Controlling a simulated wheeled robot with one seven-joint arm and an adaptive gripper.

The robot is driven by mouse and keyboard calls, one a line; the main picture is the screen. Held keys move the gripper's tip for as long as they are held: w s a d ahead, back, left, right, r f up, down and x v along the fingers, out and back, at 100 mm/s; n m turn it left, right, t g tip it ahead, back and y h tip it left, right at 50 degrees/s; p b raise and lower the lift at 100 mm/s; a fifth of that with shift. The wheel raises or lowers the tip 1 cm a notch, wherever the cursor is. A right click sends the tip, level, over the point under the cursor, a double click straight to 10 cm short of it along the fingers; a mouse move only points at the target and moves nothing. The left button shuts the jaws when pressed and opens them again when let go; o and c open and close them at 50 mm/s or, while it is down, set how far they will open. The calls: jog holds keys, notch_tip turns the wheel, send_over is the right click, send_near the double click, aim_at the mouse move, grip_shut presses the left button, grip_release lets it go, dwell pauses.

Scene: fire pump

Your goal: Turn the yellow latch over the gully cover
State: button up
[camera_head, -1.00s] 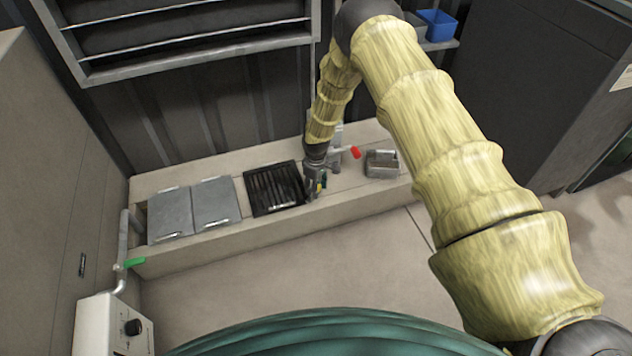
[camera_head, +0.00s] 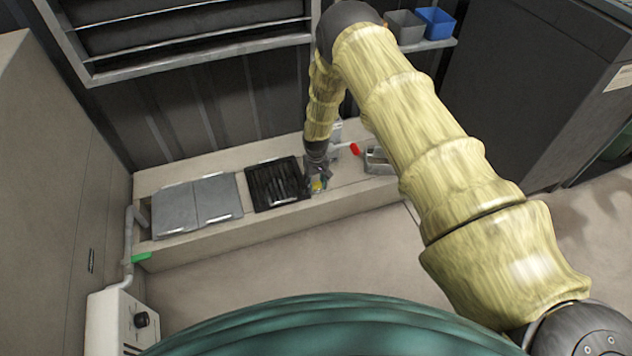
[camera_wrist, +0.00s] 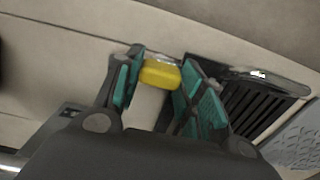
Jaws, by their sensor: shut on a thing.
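The yellow latch (camera_wrist: 160,74) sits between the two teal finger pads of my gripper (camera_wrist: 155,85) in the wrist view. The pads close on it from both sides. In the head view my gripper (camera_head: 317,182) is down at the ledge, beside the right edge of the gully cover (camera_head: 276,183), a black slatted grate. A small bit of the yellow latch (camera_head: 318,185) shows there. The grate also shows in the wrist view (camera_wrist: 258,105), to the right of the fingers. My gripper hides part of the latch, and its exact angle is hard to tell.
Two grey plates (camera_head: 196,204) lie left of the grate. A red-handled valve (camera_head: 354,149) and a grey metal box (camera_head: 378,161) are close on the right. A green lever (camera_head: 141,257) is at the left end. The floor in front is clear.

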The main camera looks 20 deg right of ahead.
aim_at(316, 183)
jog(key=shift+s+a, duration=0.1)
dwell(0.3)
jog(key=o, duration=1)
jog(key=shift+r, duration=0.65)
notch_tip(316, 183, up, 11)
jog(key=shift+f, duration=0.2)
